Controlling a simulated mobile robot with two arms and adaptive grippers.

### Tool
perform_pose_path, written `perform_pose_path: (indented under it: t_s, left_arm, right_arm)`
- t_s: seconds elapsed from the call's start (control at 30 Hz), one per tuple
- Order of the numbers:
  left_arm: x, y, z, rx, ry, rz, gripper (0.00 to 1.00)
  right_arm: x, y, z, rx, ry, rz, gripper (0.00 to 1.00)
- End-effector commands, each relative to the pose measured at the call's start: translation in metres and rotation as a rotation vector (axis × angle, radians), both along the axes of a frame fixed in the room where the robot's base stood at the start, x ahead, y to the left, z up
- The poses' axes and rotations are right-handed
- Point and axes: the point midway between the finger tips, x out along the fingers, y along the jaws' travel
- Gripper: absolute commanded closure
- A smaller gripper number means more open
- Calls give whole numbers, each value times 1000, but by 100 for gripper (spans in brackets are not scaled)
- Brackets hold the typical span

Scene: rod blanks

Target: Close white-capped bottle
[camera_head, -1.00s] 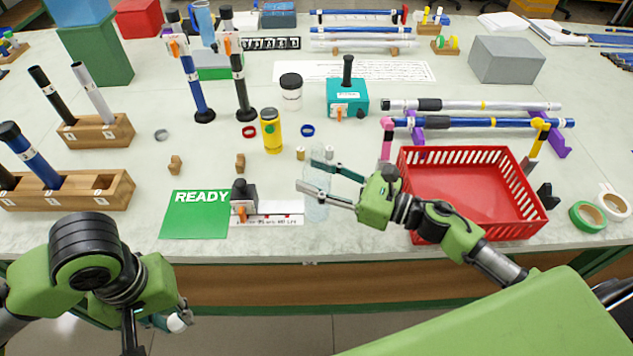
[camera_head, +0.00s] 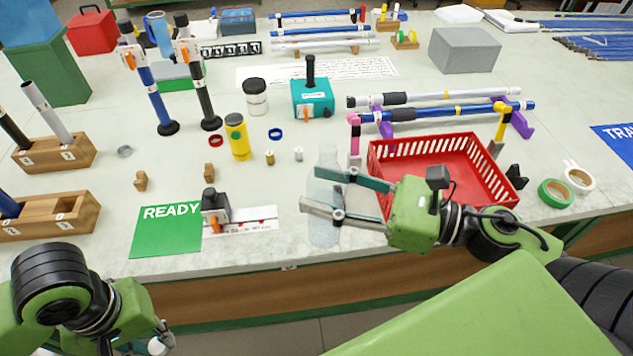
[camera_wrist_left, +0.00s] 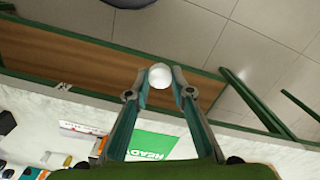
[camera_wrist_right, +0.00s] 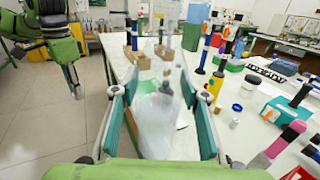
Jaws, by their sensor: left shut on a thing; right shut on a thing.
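A clear, see-through bottle (camera_head: 322,232) is between the fingers of my right gripper (camera_head: 337,196), which is shut on it over the table's front area. The bottle looks roughly upright in the head view; it also fills the middle of the right wrist view (camera_wrist_right: 158,125). Its opening is hard to make out. My left gripper (camera_wrist_left: 160,80) is shut on a small round white cap (camera_wrist_left: 160,75). In the head view the cap (camera_head: 157,346) shows low at the left, in front of the table edge and well apart from the bottle. The left fingers are mostly hidden there.
A red basket (camera_head: 440,145) stands right of the bottle, close behind my right gripper. A green READY mat (camera_head: 165,235) and a small black-topped device (camera_head: 214,208) lie to the left. A yellow bottle (camera_head: 238,140) stands farther back. Floor is open before the table.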

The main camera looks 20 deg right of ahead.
Motion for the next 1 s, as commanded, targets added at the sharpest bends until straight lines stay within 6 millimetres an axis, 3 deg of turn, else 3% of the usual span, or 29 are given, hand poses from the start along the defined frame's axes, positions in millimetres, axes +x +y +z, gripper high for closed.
perform_pose_path:
  t_s: [0.43,0.47,0.6,0.87,1.0]
  left_arm:
    - [0,0,0,0,0,0,85]
    - [0,0,0,0,0,0,85]
    - [0,0,0,0,0,0,85]
    - [0,0,0,0,0,0,85]
    - [5,2,4,2,-3,-5,85]
  right_arm:
    - [-4,0,2,-1,-2,1,89]
    - [-4,0,2,-1,-2,1,62]
    - [-4,0,2,-1,-2,0,98]
    - [-3,0,2,0,-1,-1,98]
    - [0,-5,-10,2,7,-59,98]
